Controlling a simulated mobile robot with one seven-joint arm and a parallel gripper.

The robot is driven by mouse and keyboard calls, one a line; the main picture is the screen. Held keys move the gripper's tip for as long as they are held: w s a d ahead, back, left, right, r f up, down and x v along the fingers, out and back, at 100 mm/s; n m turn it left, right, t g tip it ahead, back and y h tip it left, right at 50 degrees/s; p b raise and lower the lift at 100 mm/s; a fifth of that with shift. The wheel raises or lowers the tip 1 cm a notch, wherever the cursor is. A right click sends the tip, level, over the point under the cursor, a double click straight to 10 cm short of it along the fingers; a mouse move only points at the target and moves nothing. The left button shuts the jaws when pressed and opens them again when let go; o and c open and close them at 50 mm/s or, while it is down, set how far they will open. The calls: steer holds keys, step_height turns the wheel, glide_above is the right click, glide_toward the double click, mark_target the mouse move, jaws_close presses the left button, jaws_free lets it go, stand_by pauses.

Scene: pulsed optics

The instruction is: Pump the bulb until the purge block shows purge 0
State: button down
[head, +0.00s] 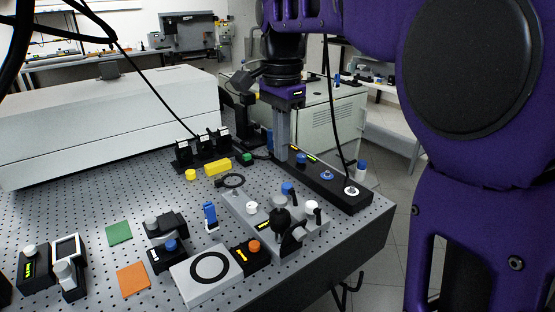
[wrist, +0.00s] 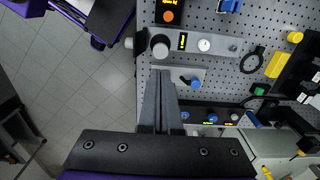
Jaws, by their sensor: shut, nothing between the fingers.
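A round black bulb (head: 280,221) sits on a grey plate (head: 240,205) in the middle of the bench. It also shows in the wrist view (wrist: 160,47). A black block with an orange button (head: 254,246) and a lit display stands beside the plate; its text is too small to read, so I cannot tell which block is the purge block. My gripper (head: 281,158) points down, shut and empty, in front of a black strip in the head view. In the wrist view its fingertips (wrist: 161,73) appear just below the bulb, apart from it.
The black strip (head: 335,187) carries blue and white buttons along the bench's right edge. A blue lever (head: 287,188) and white knob (head: 312,206) stand near the bulb. A white box (head: 212,277), yellow block (head: 218,167) and several small devices crowd the perforated bench.

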step_height(320, 180, up, 2)
steer(key=shift+r, duration=0.25)
stand_by(0.5)
